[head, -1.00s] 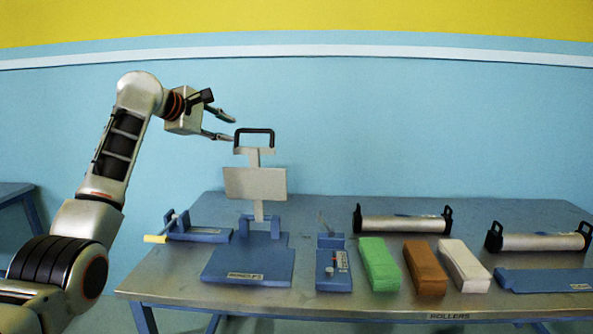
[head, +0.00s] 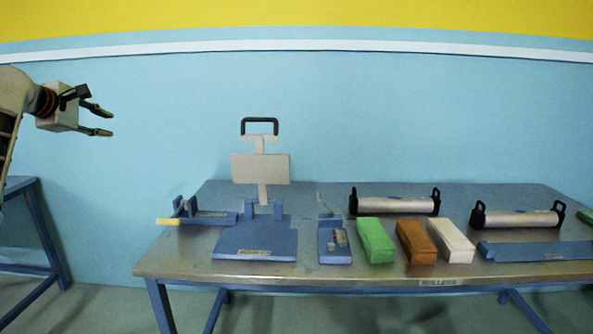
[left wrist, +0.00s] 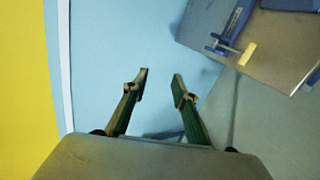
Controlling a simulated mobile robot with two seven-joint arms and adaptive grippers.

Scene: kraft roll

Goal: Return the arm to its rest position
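My left gripper (head: 104,121) is at the upper left of the head view, in front of the blue wall. It is left of the metal workbench (head: 180,262) and above it. Its two fingers are apart with nothing between them. In the left wrist view the open fingers (left wrist: 161,75) point toward the wall, with a corner of the bench (left wrist: 205,30) at the upper right. Most of my left arm is cut off by the left edge of the head view. My right gripper is in neither view.
Another blue table (head: 30,225) stands at left.

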